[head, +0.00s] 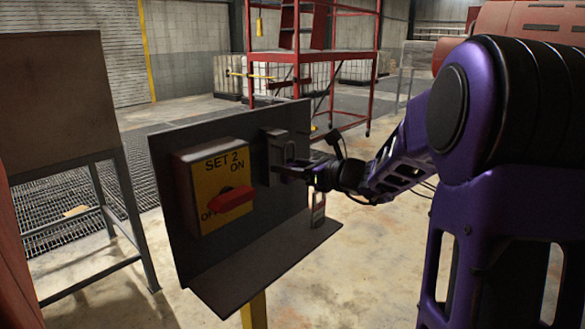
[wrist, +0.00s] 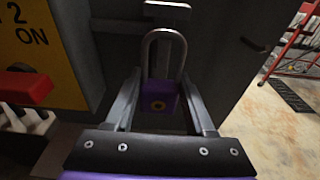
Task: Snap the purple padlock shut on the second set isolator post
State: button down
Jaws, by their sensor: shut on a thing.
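The purple padlock (wrist: 158,102) is between my gripper's fingers (wrist: 158,105) in the wrist view, its steel shackle upright above the body. My gripper is shut on the padlock's body. In the head view my gripper (head: 292,172) is at the right part of the grey panel, just right of the SET 2 isolator (head: 212,185). A dark grey block (head: 276,148), apparently the post's mount, is on the panel beside the gripper. The shackle's top overlaps a grey part (wrist: 167,13) in the wrist view. I cannot tell whether the shackle is around the post or latched.
The red isolator handle (head: 231,199) sticks out left of my gripper. A ledge (head: 265,265) juts out below the panel. A small pale item (head: 318,212) shows by the ledge's right end. A grey stand (head: 60,120) is at left; open floor lies at right.

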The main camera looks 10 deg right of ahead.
aim_at(272, 161)
jog(key=shift+r+x, duration=0.15)
jog(key=shift+x, duration=0.75)
jog(key=shift+r+x, duration=0.1)
jog(key=shift+x, duration=0.8)
jog(key=shift+w+a+f, duration=0.1)
jog(key=shift+a, duration=0.05)
jog(key=shift+w+b, duration=0.1)
jog(key=shift+b, duration=0.2)
jog(key=shift+r+p, duration=1)
jog(key=shift+r, duration=0.3)
jog(key=shift+f, duration=0.25)
jog(key=shift+f+b, duration=0.3)
jog(key=shift+b, duration=0.25)
jog(key=shift+c, duration=0.9)
grip_release()
